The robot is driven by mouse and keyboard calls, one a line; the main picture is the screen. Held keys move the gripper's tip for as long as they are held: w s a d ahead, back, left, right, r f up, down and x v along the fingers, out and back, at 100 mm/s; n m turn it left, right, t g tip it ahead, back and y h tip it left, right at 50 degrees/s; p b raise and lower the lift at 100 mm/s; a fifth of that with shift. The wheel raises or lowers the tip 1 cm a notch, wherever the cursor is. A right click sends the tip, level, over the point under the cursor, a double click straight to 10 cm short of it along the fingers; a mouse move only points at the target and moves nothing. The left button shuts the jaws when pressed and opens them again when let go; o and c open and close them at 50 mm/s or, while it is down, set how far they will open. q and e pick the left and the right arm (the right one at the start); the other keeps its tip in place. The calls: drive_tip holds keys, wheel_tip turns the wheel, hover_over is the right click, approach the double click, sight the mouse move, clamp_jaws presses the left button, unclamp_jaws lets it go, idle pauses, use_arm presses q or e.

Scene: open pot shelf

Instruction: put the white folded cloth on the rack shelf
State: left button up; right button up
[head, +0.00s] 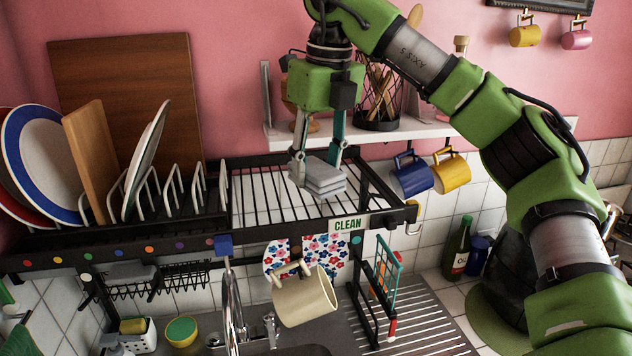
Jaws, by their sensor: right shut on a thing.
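The folded cloth (322,181) looks pale grey-white and is a small layered stack. My right gripper (318,165) comes down from above and is shut on the cloth, with one finger at its left side and the other behind its right side. The cloth is over the right part of the black rack shelf (262,207), whose bars show around it. I cannot tell whether the cloth touches the bars or hangs just above them. My left gripper is not in view.
Plates (42,165), a wooden board (92,160) and a white plate holder fill the rack's left side. A white wall shelf (400,131) with a black wire basket (380,98) is behind the gripper. Blue (411,177) and yellow (451,171) mugs hang below it. The bars left of the cloth are clear.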

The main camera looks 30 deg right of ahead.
drive_tip(key=shift+w+d+f+p, duration=0.25)
drive_tip(key=shift+w+f+p, duration=0.05)
drive_tip(key=shift+w+f, duration=0.15)
drive_tip(key=f, duration=0.2)
drive_tip(key=f+p, duration=0.1)
drive_tip(key=f, duration=0.1)
drive_tip(key=shift+w+d, duration=0.1)
drive_tip(key=shift+w, duration=0.15)
drive_tip(key=shift+f, duration=0.15)
drive_tip(key=o, duration=1)
